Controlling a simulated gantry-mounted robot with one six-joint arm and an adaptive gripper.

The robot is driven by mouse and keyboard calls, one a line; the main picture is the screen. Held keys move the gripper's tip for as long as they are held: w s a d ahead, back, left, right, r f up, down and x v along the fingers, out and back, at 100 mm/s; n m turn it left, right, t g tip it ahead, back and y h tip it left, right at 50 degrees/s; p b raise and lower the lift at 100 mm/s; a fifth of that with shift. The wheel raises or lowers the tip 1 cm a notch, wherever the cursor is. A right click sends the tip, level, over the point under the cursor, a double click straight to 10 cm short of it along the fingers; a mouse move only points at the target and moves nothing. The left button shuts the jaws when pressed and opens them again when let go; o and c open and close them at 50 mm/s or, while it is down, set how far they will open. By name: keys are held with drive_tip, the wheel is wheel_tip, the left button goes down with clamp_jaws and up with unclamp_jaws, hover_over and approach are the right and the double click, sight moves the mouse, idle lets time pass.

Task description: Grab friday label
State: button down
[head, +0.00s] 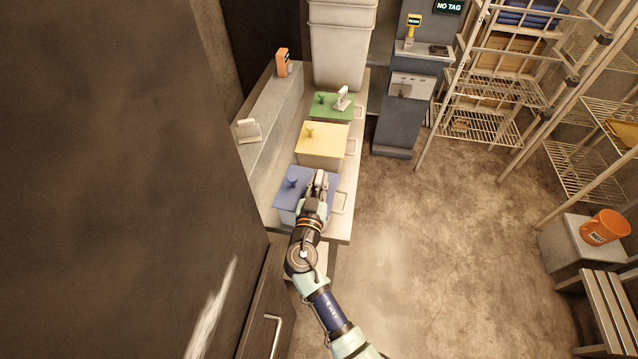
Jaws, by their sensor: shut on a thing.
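My gripper (319,184) is over the right part of the lid of a blue box (288,200). It is shut on a small pale thing, which the fingers mostly hide. I cannot tell whether this thing touches the lid. A white label-like stand (341,98) is on the right of the green box's lid (324,106). A similar white stand (248,131) is on the ledge at the left. No writing on these stands can be read, so I cannot tell which is the friday label.
A yellow-lidded box (322,140) sits between the blue and green boxes on the pale bench (351,200). An orange device (283,62) stands on the ledge. White bins (340,45) are behind. A grey kiosk (400,110) and wire racks are right.

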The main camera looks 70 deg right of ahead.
sight(319, 175)
wheel_tip(319, 175, up, 20)
drive_tip(key=p, duration=0.4)
